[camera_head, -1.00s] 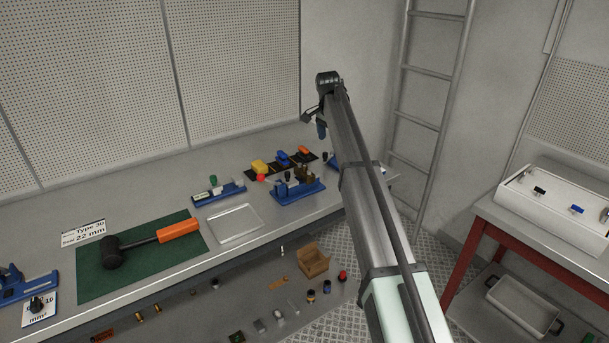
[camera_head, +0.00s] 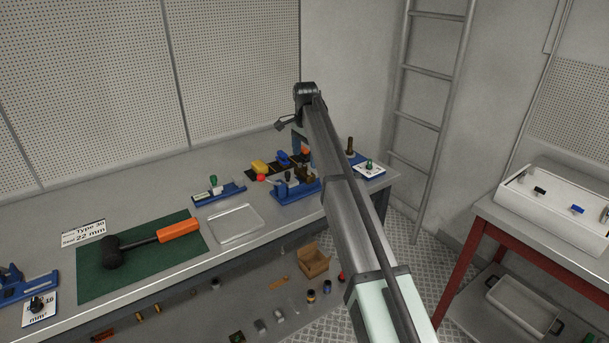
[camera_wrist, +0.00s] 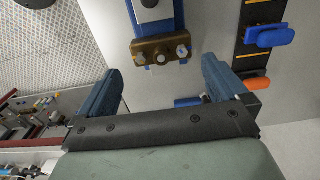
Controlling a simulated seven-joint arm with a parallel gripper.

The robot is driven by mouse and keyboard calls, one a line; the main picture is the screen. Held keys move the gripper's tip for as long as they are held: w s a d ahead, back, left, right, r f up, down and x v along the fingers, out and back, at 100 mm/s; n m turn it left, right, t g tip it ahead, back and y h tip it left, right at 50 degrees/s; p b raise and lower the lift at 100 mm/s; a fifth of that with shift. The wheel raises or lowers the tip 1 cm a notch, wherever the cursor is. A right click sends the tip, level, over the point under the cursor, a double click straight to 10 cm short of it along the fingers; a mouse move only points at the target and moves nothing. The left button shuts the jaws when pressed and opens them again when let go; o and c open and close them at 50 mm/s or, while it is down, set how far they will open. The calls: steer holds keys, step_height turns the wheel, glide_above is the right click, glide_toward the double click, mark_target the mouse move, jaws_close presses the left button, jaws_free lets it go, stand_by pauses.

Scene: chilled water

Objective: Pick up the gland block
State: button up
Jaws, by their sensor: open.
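A brass-coloured block with bolt heads, which I take to be the gland block (camera_wrist: 152,52), sits at the end of a blue fixture (camera_wrist: 179,14) in the wrist view. In the head view the block (camera_head: 305,173) shows small, on the blue fixture (camera_head: 291,194) near the bench's front edge. My gripper (camera_wrist: 161,70) is open and empty. In the wrist view the block appears between and slightly beyond the fingertips, touching neither. In the head view my gripper (camera_head: 301,138) is above the back of the bench, partly hidden by my arm.
A black strip (camera_wrist: 264,12) with blue and orange pieces lies right of the fixture in the wrist view. A plate with a green knob (camera_head: 369,167) stands at the bench's right end. A clear tray (camera_head: 236,223) and hammer (camera_head: 150,241) lie farther left.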

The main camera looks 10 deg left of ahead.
mark_target(305, 165)
steer(key=shift+a+f, duration=0.15)
steer(key=shift+f, duration=2.6)
steer(key=shift+c, duration=0.3)
steer(key=shift+r, duration=0.1)
steer(key=c, duration=1.3)
